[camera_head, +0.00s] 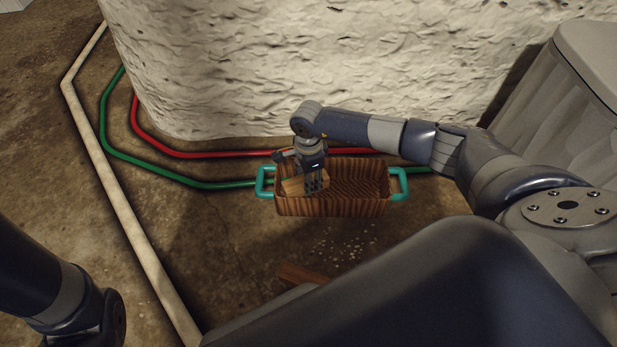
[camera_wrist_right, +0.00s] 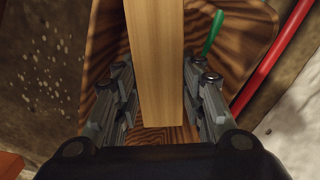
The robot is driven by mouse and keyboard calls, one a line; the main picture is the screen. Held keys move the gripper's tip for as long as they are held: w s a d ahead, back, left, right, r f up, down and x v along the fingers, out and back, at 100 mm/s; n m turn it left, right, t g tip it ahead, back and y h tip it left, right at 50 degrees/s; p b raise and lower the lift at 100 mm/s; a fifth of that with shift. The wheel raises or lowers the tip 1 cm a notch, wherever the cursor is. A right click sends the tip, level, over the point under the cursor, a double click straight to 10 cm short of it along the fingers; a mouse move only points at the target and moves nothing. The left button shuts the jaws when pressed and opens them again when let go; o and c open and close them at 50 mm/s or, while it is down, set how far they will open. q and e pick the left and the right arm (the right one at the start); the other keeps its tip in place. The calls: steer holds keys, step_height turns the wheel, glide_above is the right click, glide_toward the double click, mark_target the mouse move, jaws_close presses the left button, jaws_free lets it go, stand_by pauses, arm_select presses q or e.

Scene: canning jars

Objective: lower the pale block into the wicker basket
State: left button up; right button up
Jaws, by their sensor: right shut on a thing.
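The wicker basket (camera_head: 350,207) is brown with a striped grain and has a teal handle at each end. It stands on the floor near the rough white wall. My right gripper (camera_head: 313,182) points down at the left part of its opening and is shut on the pale block (camera_head: 293,187). In the right wrist view, the pale block (camera_wrist_right: 157,60) is long and light wooden, between the two fingers (camera_wrist_right: 157,82), with the basket's inside (camera_wrist_right: 112,40) around it. The block's depth against the rim is hard to tell. My left gripper is out of view; only part of that arm shows.
Red (camera_head: 190,154) and green (camera_head: 150,165) pipes run along the wall behind the basket. A pale pipe (camera_head: 118,205) crosses the floor at left. Pale crumbs (camera_head: 345,245) and a brown wooden piece (camera_head: 305,275) lie in front. A grey bin-like container (camera_head: 560,100) stands at right.

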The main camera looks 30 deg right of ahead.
stand_by(0.6)
steer(key=shift+f, duration=0.3)
steer(key=shift+f+b, duration=1.9)
steer(key=shift+f, duration=0.35)
stand_by(0.8)
steer(key=o, duration=1.2)
